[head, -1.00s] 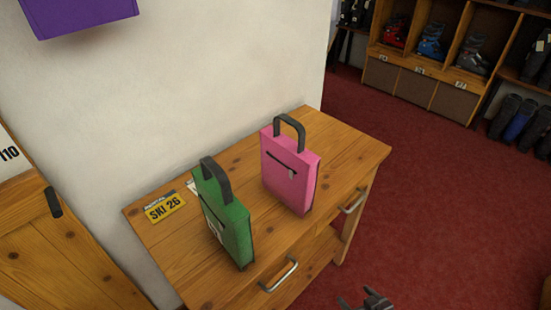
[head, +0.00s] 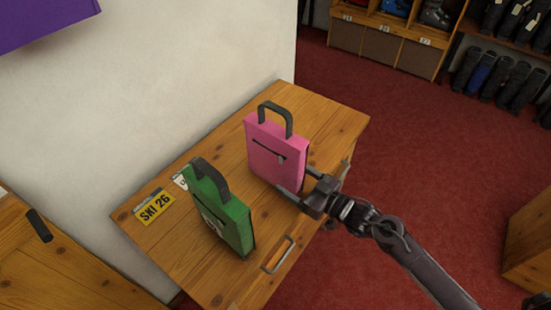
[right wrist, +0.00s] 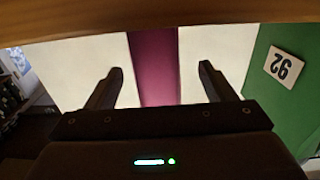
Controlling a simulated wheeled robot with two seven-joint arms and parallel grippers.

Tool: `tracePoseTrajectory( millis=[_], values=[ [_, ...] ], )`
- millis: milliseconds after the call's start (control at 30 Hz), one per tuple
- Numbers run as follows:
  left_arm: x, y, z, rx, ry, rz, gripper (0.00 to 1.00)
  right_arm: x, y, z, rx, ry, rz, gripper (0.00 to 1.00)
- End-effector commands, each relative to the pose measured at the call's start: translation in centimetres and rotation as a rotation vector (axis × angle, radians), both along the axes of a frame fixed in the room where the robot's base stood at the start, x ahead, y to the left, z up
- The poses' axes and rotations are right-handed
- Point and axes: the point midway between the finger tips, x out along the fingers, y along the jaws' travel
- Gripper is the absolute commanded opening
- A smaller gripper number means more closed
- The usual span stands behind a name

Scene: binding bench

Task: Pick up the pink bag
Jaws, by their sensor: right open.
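The pink bag (head: 262,158) stands upright on the wooden cabinet top, with a dark handle on top and a dark zip on its front. My right gripper (head: 298,182) is open low at the bag's right side, one finger by its front and one towards its back. In the right wrist view the pink bag (right wrist: 153,65) shows as a narrow strip between the two open fingers (right wrist: 161,72), with gaps on both sides. I cannot tell how deep the bag sits between them. My left gripper is not in view.
A green bag (head: 222,215) with a dark handle stands close to the left on the same cabinet (head: 325,120). Its white number tag (right wrist: 284,67) shows in the right wrist view. Boot shelves (head: 375,45) stand farther back.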

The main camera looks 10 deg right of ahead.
Motion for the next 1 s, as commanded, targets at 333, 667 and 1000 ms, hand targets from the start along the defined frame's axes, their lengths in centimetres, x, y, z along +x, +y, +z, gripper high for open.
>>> tracePoseTrajectory(
  millis=[333, 667, 1000],
  values=[
    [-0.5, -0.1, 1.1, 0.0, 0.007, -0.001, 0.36, 2.7, 2.3, 0.0, -0.001, -0.001, -0.001, 0.76],
    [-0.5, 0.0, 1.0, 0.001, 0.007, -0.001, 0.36, 2.7, 2.3, 0.0, -0.001, -0.001, -0.001, 0.55],
    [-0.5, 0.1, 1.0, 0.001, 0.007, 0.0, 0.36, 2.7, 2.3, 0.0, 0.0, 0.0, -0.001, 0.11]
  ],
)
